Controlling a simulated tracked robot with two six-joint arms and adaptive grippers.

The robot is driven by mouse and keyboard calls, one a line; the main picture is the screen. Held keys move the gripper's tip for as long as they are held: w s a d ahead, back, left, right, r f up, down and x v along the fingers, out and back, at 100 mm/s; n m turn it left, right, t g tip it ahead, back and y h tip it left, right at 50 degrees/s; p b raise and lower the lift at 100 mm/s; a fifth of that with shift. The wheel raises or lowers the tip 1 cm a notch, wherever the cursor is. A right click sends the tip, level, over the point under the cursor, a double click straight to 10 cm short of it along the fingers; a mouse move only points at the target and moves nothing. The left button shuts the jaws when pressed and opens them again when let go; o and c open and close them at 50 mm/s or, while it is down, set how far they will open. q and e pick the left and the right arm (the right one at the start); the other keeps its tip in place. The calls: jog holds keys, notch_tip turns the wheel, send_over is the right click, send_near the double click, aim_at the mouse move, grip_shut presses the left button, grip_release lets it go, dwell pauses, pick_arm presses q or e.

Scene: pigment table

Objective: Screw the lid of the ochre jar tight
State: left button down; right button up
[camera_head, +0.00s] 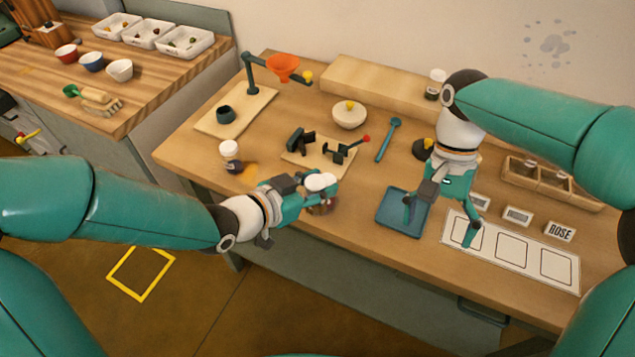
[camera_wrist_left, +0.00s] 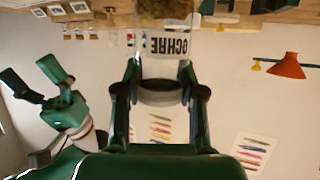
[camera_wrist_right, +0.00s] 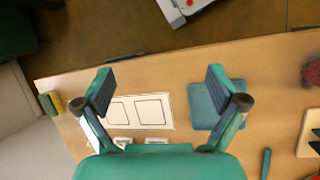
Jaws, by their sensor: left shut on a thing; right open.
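The ochre jar (camera_wrist_left: 167,62) carries a label reading OCHRE, upside down in the left wrist view. My left gripper (camera_wrist_left: 160,76) is shut on it, one finger on each side. In the head view my left gripper (camera_head: 312,190) holds it above the table's front edge, and a white rounded top (camera_head: 322,180) shows there. A grey band crosses the jar between the fingers. I cannot tell how the lid sits. My right gripper (camera_head: 439,225) is open and empty, apart from the jar, over the blue tray and the white card; its fingers spread in the right wrist view (camera_wrist_right: 160,82).
A white-lidded jar (camera_head: 229,151) stands left of my left gripper beside an ochre smear. The blue tray (camera_head: 393,222) and the white card (camera_head: 502,251) lie at the front.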

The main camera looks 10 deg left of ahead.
jog(key=s+d+f+m+g, duration=0.1)
jog(key=s+d+f+m, duration=0.15)
jog(key=s+f, duration=0.4)
pick_arm(q)
jog(key=shift+a, duration=0.1)
pick_arm(e)
jog(key=s+a+f+n+t+y, duration=0.1)
jog(key=s+a+f+n, duration=0.1)
jog(key=a+f+n, duration=0.5)
jog(key=s+a+f+n+y, duration=0.15)
jog(key=a+f+n, duration=0.25)
jog(key=a+f, duration=0.6)
jog(key=d+f+m+t+y, duration=0.1)
jog(key=d+f+m+t, duration=0.3)
jog(key=d+f, duration=0.4)
jog(key=shift+d+f+t+y, duration=0.4)
jog(key=shift+d+t, duration=0.4)
jog(key=shift+d, duration=0.15)
jog(key=shift+s, duration=0.15)
